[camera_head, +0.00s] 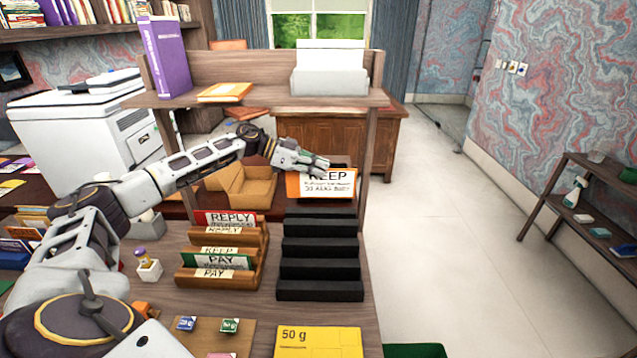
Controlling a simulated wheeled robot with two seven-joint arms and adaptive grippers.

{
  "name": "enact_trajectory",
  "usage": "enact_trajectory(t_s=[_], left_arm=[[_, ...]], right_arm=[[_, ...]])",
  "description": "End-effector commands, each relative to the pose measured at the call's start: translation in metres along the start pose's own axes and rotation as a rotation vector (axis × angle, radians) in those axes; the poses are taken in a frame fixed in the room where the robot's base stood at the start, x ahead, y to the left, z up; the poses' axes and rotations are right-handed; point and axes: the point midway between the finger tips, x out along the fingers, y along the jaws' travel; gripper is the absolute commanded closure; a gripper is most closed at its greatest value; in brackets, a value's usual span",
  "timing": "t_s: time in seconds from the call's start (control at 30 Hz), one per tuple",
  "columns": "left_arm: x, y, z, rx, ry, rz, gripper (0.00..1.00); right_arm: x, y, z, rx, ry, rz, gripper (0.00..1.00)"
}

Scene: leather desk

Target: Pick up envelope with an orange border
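My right gripper is not in view.
A wooden rack (208,283) left of the black one holds a red-bordered REPLY envelope (228,220) and a green PAY envelope (222,262); its KEEP slot looks empty. A yellow 50 g packet (318,342) lies in front. A shelf (270,102) stands behind the envelope.

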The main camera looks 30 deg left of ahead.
Motion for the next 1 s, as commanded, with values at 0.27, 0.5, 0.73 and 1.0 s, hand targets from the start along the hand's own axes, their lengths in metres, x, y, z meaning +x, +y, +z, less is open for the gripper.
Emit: enact_trajectory(t_s=[0.27,0.5,0.73,1.0], left_arm=[[-0.015,0.000,-0.035,0.000,0.000,0.000,1.00],[-0.018,0.000,-0.045,0.000,-0.001,0.000,1.00],[-0.019,0.000,-0.045,0.000,-0.001,0.000,1.00],[-0.018,0.000,-0.045,0.000,-0.001,0.000,1.00]], right_arm=[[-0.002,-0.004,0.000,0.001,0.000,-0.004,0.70],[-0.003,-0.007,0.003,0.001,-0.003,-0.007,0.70],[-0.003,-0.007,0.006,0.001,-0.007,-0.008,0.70],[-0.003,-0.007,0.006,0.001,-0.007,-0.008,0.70]])
